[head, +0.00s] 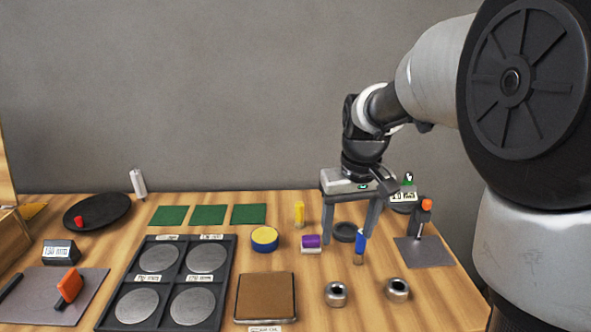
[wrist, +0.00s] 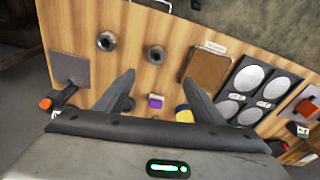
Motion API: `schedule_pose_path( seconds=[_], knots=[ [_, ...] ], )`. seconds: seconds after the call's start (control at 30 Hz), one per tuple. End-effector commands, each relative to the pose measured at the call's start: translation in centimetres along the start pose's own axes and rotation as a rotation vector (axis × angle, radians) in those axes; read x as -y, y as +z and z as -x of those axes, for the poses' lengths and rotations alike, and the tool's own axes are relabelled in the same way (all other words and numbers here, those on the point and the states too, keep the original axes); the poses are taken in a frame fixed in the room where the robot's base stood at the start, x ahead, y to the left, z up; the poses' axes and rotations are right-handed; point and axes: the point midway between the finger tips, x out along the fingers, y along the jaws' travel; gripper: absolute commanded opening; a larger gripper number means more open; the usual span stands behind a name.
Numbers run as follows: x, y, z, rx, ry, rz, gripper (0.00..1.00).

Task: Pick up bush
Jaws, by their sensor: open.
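Two grey metal ring-shaped parts with dark centre holes lie near the front of the wooden table, a left one (head: 336,294) and a right one (head: 398,290). They look like bushes; I cannot tell which one the task means. In the wrist view the left one (wrist: 155,55) is just beyond my fingertips, and the right one (wrist: 106,41) is farther off toward the upper left. My gripper (head: 348,237) points down behind both rings, with its fingers spread and nothing held. In the wrist view my gripper (wrist: 160,76) shows a wide gap between its fingers.
Close to my fingers are a blue upright tool (head: 360,243), a purple-and-white block (head: 310,243), a black ring (head: 344,232) and a yellow cylinder (head: 299,214). A brown pad (head: 266,297) lies left of the rings. A grey plate (head: 425,252) lies behind them at right.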

Motion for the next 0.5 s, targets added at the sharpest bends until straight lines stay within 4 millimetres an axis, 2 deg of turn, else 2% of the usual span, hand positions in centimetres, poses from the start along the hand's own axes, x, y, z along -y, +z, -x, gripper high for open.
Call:
schedule_pose_path(
  seconds=[0.03,0.2,0.33,0.5],
  knots=[
    [-0.1,-1.3,-2.2,0.037,-0.002,0.012,0.62],
    [-0.5,-3.9,-6.8,0.107,-0.005,0.043,0.62],
    [-0.5,-4.7,-8.5,0.129,-0.007,0.053,0.62],
    [-0.6,-4.4,-11.0,0.136,-0.007,0.055,0.62]
  ],
)
